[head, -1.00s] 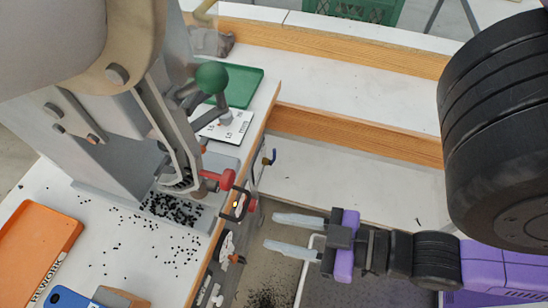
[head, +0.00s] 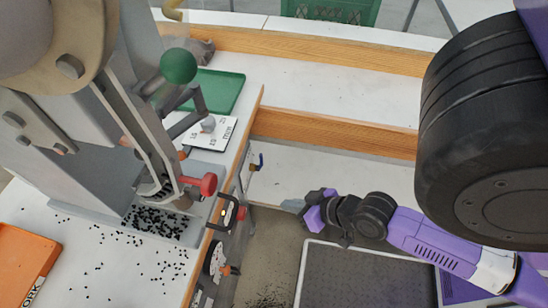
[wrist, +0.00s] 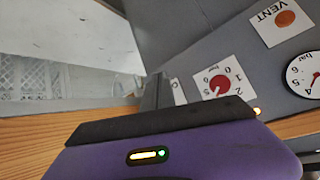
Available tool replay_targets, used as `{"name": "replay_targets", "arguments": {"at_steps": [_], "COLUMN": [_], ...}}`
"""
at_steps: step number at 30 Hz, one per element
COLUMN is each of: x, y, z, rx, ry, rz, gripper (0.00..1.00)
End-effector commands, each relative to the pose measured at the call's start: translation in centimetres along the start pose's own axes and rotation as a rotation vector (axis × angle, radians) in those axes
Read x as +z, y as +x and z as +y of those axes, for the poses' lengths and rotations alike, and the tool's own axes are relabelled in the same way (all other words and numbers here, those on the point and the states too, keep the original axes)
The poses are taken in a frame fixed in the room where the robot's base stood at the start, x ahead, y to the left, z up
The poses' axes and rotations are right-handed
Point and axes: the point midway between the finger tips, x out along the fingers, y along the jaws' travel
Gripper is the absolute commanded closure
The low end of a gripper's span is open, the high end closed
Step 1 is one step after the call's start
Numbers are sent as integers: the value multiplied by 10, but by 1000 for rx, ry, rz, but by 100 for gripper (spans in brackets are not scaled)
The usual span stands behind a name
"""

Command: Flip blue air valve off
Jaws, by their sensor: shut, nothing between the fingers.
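The blue air valve (head: 260,161) shows as a small blue lever tip at the bench's right side, beyond the dark handle, in the head view. Its body is mostly hidden, and I cannot make out the valve in the wrist view. My gripper (head: 288,205) is to the right of and nearer than the blue lever, apart from it. Its fingers point left and are seen nearly edge-on, shut and empty. In the wrist view my purple gripper body fills the bottom, facing the grey panel (wrist: 230,50).
The panel carries a VENT label (wrist: 280,20), a pressure gauge (wrist: 305,75) and a red dial (wrist: 220,84). In the head view, the press has a red knob (head: 208,184) and a green ball lever (head: 178,66). A dark-topped cart (head: 365,275) stands below my arm.

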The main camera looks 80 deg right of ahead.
Motion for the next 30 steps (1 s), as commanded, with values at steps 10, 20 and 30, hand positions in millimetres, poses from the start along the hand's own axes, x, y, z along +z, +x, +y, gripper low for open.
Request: {"name": "replay_targets", "arguments": {"at_steps": [10,20,30], "x": [37,3,-63], "y": [63,68,14], "z": [94,118,128], "rx": [28,-290,-768], "ry": [530,976,1102], "rz": [-212,-216,-29], "gripper": [100,100,100]}}
